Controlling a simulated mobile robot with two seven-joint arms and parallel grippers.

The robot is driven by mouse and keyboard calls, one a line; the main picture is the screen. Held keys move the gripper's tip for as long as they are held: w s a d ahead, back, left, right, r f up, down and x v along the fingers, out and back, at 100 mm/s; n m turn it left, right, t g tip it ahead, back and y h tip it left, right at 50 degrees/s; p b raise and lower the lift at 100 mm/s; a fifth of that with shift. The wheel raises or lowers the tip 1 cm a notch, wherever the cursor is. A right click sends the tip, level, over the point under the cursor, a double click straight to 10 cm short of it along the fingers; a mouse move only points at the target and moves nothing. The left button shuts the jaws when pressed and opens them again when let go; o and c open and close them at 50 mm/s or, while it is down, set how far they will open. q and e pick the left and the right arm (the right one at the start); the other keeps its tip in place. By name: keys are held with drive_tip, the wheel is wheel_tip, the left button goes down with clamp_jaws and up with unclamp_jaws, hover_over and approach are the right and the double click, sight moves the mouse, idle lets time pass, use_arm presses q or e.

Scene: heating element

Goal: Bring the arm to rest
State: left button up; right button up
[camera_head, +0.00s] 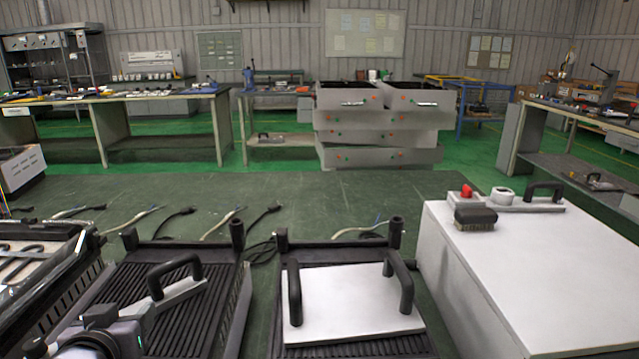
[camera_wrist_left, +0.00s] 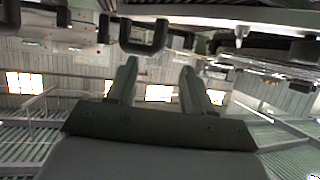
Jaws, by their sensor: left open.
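My left arm comes in at the lower left of the head view. Its gripper (camera_head: 105,325) is over the near left part of the left black ribbed tray (camera_head: 205,320); its fingers are hard to make out there. In the left wrist view the two fingers of the left gripper (camera_wrist_left: 160,78) stand apart with nothing between them. A black handle (camera_wrist_left: 143,46) shows beyond the fingertips; I cannot tell whether it is close to them. My right gripper is in neither view.
A light metal piece with a black handle (camera_head: 178,275) lies in the left tray. A white plate with two black handles (camera_head: 350,305) lies on the middle tray. A white box (camera_head: 530,270) carrying a brush (camera_head: 475,217) stands right. Cables lie on the green table (camera_head: 300,190) behind.

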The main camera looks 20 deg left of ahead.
use_arm(q)
drive_tip(key=s+d+f+m+g+h, duration=0.75)
drive_tip(key=s+d+f, duration=0.75)
drive_tip(key=d+f, duration=0.25)
drive_tip(key=w+f+t+p, duration=0.1)
drive_tip(key=w+d+t+p, duration=0.1)
drive_tip(key=w, duration=0.1)
drive_tip(key=w+f+t+p, duration=0.1)
drive_tip(key=w, duration=0.1)
drive_tip(key=shift+w+d+f+m+p, duration=0.2)
drive_tip(key=shift+f+m+p, duration=0.05)
drive_tip(key=shift+f+p, duration=0.15)
drive_tip(key=shift+w+d+f+t+h+p, duration=0.3)
drive_tip(key=shift+w+t+h+p, duration=0.1)
drive_tip(key=shift+t+p, duration=0.35)
drive_tip(key=shift+w+d+t, duration=0.15)
drive_tip(key=shift+d+t, duration=0.05)
drive_tip(key=shift+t, duration=0.6)
